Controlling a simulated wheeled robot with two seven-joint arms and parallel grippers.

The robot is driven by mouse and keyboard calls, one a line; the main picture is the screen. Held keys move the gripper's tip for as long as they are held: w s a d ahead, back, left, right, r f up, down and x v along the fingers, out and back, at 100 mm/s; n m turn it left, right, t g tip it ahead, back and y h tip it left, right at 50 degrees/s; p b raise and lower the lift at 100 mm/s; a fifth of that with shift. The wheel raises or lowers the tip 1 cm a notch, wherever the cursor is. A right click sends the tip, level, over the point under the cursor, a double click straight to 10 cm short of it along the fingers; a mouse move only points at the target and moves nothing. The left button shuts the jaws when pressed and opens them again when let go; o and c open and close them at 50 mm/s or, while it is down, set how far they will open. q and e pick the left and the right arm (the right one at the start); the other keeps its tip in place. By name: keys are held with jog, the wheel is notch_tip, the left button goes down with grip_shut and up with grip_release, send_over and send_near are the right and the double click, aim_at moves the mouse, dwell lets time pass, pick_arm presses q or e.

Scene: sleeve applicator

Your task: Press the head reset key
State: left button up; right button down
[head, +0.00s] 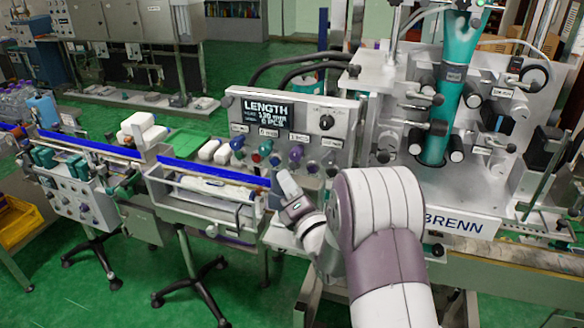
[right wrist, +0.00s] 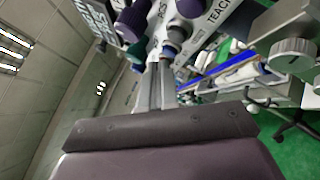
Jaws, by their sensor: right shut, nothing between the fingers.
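The control panel (head: 345,115) has a display (head: 267,113) reading LENGTH and a row of coloured keys beneath it. These include a green key (head: 237,143), a blue key (head: 265,147) and a purple key (head: 296,152). I cannot read which one is the head reset key. My right gripper (head: 280,174) is shut and empty, just below the key row. In the right wrist view its fingertips (right wrist: 160,68) point at the panel, close to a grey-blue key (right wrist: 174,42); I cannot tell whether they touch. My left gripper is not in view.
A label reading TEACH (right wrist: 218,18) is beside the keys. A selector knob (head: 326,122) is on the panel's right. A conveyor with a blue rail (head: 215,172) runs left of my gripper. The BRENN machine (head: 462,222) with a teal tube (head: 445,115) stands on the right.

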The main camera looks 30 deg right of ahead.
jog(key=shift+w+d, duration=0.35)
jog(key=shift+d, duration=0.1)
dwell(1.7)
jog(key=shift+w+d+b, duration=0.3)
jog(key=shift+d+b, duration=0.05)
jog(key=shift+b, duration=0.25)
